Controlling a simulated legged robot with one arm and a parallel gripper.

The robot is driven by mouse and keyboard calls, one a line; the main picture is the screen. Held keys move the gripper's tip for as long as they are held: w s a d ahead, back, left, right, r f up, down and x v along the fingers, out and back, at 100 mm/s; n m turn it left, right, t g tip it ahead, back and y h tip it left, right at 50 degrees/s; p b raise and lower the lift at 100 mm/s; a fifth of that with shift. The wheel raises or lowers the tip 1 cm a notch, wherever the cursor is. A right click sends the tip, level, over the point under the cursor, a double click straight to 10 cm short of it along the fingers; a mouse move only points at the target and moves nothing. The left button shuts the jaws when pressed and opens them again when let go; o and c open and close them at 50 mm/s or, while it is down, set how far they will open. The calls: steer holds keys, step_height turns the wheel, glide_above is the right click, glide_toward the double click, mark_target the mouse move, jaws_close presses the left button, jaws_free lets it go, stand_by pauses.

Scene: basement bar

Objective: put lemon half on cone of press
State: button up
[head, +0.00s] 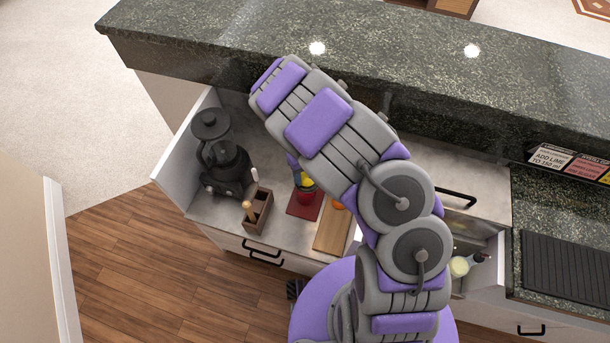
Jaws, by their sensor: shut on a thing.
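A red press (306,197) stands on a dark red mat (300,210) on the lower counter. A yellow lemon half (308,182) shows directly above the press, partly covered by my arm. My gripper (299,171) is mostly hidden behind my arm; a purple part of it shows beside the lemon half. It is shut on the lemon half. The cone is hidden, and I cannot tell whether the lemon half touches it or is just above it.
A black blender (222,160) and a wooden box (258,212) with a wooden-handled tool stand left of the mat. A cutting board (333,232) with an orange piece (337,205) lies to the right. The raised dark stone bar top (440,80) runs behind.

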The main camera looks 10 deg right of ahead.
steer(key=shift+d+f, duration=0.3)
steer(key=shift+f, duration=0.05)
steer(key=shift+d+r, duration=0.1)
steer(key=shift+d, duration=0.05)
steer(key=shift+a, duration=0.2)
steer(key=o, duration=0.9)
steer(key=shift+a, duration=0.25)
steer(key=shift+o, duration=1.4)
steer(key=shift+a, duration=0.35)
steer(key=shift+o, duration=0.6)
steer(key=shift+d, duration=0.55)
steer(key=shift+r, duration=0.15)
step_height(320, 180, up, 12)
steer(key=w+p, duration=0.1)
steer(key=p, duration=0.1)
steer(key=shift+w+a+f+p, duration=0.2)
steer(key=shift+w+a+p, duration=0.15)
steer(key=shift+w+a, duration=0.1)
steer(key=shift+s+r, duration=0.1)
steer(key=shift+r, duration=0.05)
